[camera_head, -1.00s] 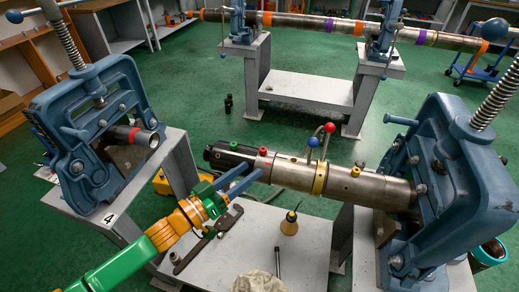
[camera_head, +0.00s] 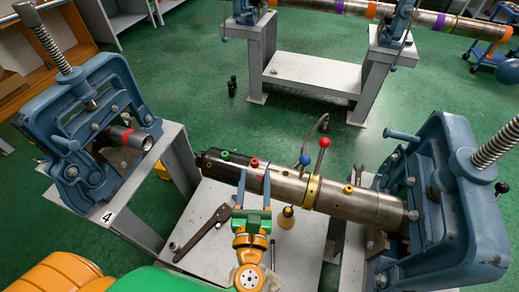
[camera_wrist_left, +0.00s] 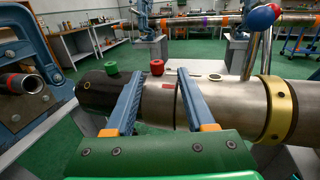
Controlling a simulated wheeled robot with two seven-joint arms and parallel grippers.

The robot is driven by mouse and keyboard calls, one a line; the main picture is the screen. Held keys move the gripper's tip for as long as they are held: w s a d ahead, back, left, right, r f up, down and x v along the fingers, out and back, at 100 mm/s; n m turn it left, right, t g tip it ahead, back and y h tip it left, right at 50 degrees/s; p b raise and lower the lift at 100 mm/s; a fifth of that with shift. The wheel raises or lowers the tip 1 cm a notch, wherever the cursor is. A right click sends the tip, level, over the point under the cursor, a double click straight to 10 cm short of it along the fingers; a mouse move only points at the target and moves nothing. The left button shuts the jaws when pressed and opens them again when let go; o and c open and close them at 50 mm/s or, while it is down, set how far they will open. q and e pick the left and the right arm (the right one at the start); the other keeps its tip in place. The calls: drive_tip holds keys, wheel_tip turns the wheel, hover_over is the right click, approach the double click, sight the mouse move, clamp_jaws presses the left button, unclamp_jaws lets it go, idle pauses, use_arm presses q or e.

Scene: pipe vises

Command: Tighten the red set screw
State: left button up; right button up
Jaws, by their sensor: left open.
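The red set screw (camera_head: 254,162) stands on top of the metal pipe tool (camera_head: 330,196), near its dark end. In the left wrist view the red set screw (camera_wrist_left: 157,67) shows just beyond and between the fingertips. My left gripper (camera_head: 254,176) comes from the front side of the pipe, its two blue fingers spread and empty. The fingertips (camera_wrist_left: 160,78) lie over or beside the pipe, short of the screw; I cannot tell if they touch the pipe. A green set screw (camera_head: 225,155) sits to the left of the red one. My right gripper is out of view.
A lever with a red knob (camera_head: 324,142) and one with a blue knob (camera_head: 305,160) rise right of the screw. Blue vises stand at left (camera_head: 95,125) and right (camera_head: 440,200). A wrench (camera_head: 203,232) and an oil can (camera_head: 286,217) are on the grey table below.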

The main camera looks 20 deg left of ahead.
sight(254, 166)
use_arm(q)
drive_tip(key=x, duration=0.1)
drive_tip(key=p+x, duration=0.1)
drive_tip(key=x, duration=0.2)
drive_tip(key=shift+a+r, duration=0.25)
drive_tip(key=shift+r, duration=0.1)
drive_tip(key=shift+w+f, duration=0.25)
drive_tip(key=shift+w, duration=0.25)
drive_tip(key=shift+s+r, duration=0.1)
clamp_jaws()
drive_tip(key=shift+m+h, duration=0.4)
drive_tip(key=shift+h, duration=0.1)
